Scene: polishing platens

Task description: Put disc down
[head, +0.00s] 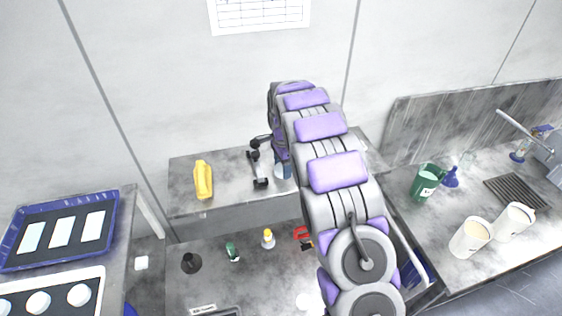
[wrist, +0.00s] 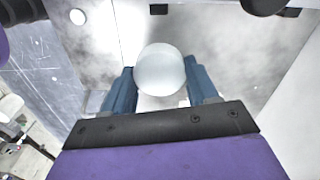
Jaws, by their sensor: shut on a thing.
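In the wrist view a round, pale white disc (wrist: 160,70) sits between the two blue fingers of my gripper (wrist: 161,82). The gripper is shut on it, one finger at each side. Behind the disc is a grey, mottled surface; I cannot tell whether the disc touches it. In the head view my arm reaches over the raised back shelf (head: 225,190). Its far end and the held disc are mostly hidden behind the arm there.
A yellow object (head: 203,180) and a black stand (head: 259,170) are on the shelf. Small bottles (head: 268,238) stand on the lower counter. A blue tray (head: 112,212) and a rack of white discs (head: 95,283) are left. A green jug (head: 426,183) and white jugs (head: 470,238) stand right.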

